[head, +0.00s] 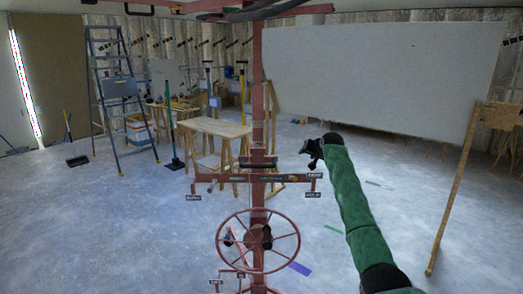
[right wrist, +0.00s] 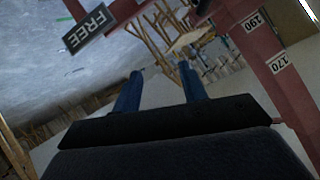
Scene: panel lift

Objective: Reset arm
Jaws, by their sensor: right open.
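My right arm, in a green sleeve, reaches up from the bottom right of the head view. Its black gripper (head: 313,150) is small there, to the right of the red mast and apart from it. In the right wrist view the two blue fingers of the right gripper (right wrist: 160,88) stand wide apart with nothing between them. The red panel lift (head: 258,110) stands upright in the middle, with a spoked handwheel (head: 283,257) low on it. My left gripper is not in view.
A large white panel (head: 385,75) stands behind at the right, near a wooden post (head: 455,190). A wooden table (head: 214,127), a stepladder (head: 110,85) and a broom (head: 171,130) stand at the back left. A FREE sign (right wrist: 90,28) is near the right gripper. Open concrete floor lies at left.

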